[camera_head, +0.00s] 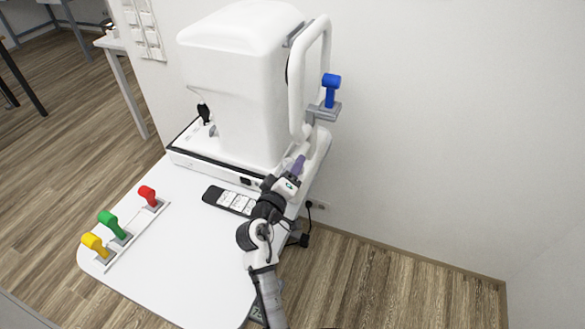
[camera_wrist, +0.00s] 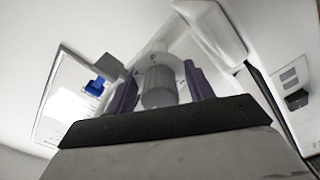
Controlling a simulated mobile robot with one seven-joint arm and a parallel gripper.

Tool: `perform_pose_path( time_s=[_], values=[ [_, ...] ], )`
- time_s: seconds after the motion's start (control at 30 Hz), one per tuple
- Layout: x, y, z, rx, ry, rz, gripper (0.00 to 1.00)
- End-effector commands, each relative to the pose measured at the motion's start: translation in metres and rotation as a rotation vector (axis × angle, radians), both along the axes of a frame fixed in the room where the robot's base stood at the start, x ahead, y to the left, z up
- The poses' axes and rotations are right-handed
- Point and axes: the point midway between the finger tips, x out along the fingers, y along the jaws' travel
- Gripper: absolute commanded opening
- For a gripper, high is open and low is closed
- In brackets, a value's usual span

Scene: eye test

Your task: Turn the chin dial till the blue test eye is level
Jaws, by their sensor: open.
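The blue test eye (camera_head: 331,90) stands on a grey holder (camera_head: 323,112) at the right side of the white instrument's chin-rest frame (camera_head: 322,60). It also shows small at the left in the wrist view (camera_wrist: 95,86); I cannot tell whether it is level. The chin dial, a grey ribbed cylinder (camera_wrist: 158,90), shows in the wrist view between the two purple fingers of my gripper (camera_wrist: 160,74). The fingers are apart, one on each side of it, with gaps visible. In the head view my gripper (camera_head: 299,164) is below the holder and the dial is hidden.
Red (camera_head: 148,195), green (camera_head: 110,222) and yellow (camera_head: 94,242) test eyes stand in a row on the left of the white table (camera_head: 185,275). A dark panel with white keys (camera_head: 230,200) lies beside my arm. The white instrument (camera_head: 240,90) stands behind, near the wall.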

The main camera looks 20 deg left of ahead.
Motion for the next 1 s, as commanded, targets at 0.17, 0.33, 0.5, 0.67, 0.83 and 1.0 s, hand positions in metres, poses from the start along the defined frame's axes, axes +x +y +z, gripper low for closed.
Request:
perform_pose_path(
  time_s=[0.17,0.33,0.5,0.67,0.83,1.0],
  values=[
    [-0.034,0.002,-0.006,0.002,0.002,0.004,0.52],
    [-0.075,0.003,-0.006,0.001,0.002,0.004,0.52],
    [-0.107,0.004,-0.004,0.002,0.002,0.003,0.52],
    [-0.125,0.005,-0.002,0.001,0.002,0.003,0.52],
    [-0.131,0.004,-0.001,0.0,0.002,0.0,0.52],
    [-0.131,0.004,-0.001,0.0,0.002,0.0,0.52]
  ],
)
